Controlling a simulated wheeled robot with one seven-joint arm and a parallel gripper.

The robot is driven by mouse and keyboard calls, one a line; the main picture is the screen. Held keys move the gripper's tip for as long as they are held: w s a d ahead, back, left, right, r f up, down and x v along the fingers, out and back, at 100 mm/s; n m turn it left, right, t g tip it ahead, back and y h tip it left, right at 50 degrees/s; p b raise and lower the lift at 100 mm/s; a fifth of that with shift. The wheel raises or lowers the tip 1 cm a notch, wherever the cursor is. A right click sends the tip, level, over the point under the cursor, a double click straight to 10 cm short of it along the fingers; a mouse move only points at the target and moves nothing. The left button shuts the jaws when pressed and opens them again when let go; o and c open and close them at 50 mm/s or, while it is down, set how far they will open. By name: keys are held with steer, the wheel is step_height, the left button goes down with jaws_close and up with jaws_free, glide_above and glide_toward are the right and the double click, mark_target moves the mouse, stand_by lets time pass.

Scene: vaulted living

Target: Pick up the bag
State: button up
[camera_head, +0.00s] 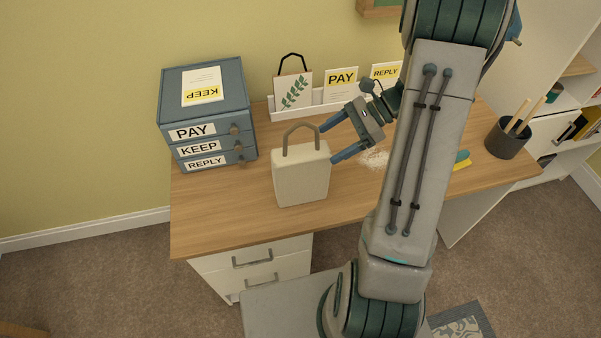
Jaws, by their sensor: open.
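A cream bag (301,178) with a stiff grey-brown arched handle (301,128) stands upright on the wooden desk, near its front edge. A smaller upright bag (293,92) with a leaf print and black handle stands at the back, in the white holder. My gripper (328,144) is open, with blue fingers pointing left. Its fingertips are close to the cream bag's upper right side, near the handle. Nothing shows between the fingers. Whether a fingertip touches the bag, I cannot tell.
A blue drawer box (205,112) labelled PAY, KEEP and REPLY stands left on the desk (225,215). A white holder (315,110) with cards stands along the back. A dark pencil cup (507,138) stands at right. My arm hides part of the desk.

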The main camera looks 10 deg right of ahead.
mark_target(315, 148)
steer(key=shift+x, duration=0.85)
steer(key=x, duration=0.2)
steer(key=p+x, duration=0.1)
steer(key=x, duration=0.1)
steer(key=shift+w+a+r, duration=0.15)
steer(key=shift+w+a, duration=0.05)
steer(key=shift+w, duration=0.05)
steer(key=shift+a+f, duration=0.35)
steer(key=shift+a, duration=0.15)
steer(key=c, duration=1.6)
steer(key=shift+r, duration=0.15)
